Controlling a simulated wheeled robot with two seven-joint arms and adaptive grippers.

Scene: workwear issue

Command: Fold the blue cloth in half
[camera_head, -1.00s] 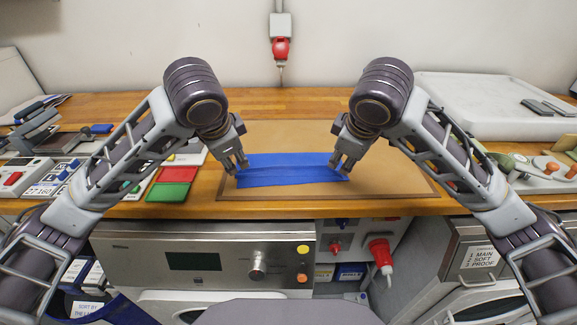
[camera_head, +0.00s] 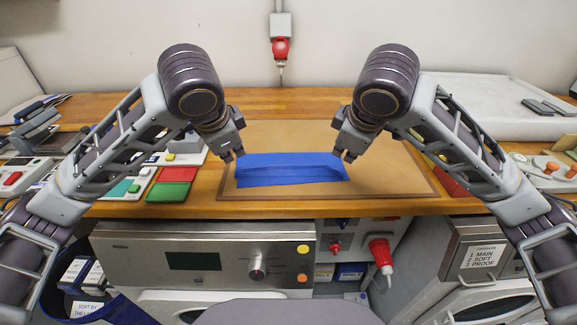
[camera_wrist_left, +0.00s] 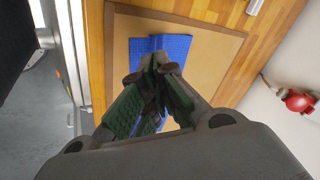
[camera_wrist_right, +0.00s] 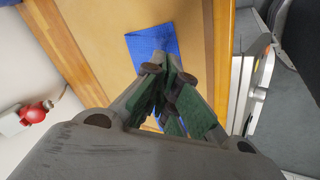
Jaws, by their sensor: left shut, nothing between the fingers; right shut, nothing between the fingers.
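The blue cloth (camera_head: 290,172) lies on the tan board (camera_head: 400,182) on the wooden counter. It is a wide, short strip with a crease or raised ridge running along its length. My left gripper (camera_head: 233,157) is shut and empty at the cloth's far left corner. My right gripper (camera_head: 344,156) is shut and empty at its far right corner. The cloth also shows beyond the fingertips in the left wrist view (camera_wrist_left: 176,46) and in the right wrist view (camera_wrist_right: 152,41). I cannot tell whether the fingertips touch it.
Red and green pads (camera_head: 168,191) and a white panel with buttons lie left of the board. A white tray (camera_head: 470,95) stands at the back right. A control box with orange knobs (camera_head: 551,168) is at the right. The board is bare around the cloth.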

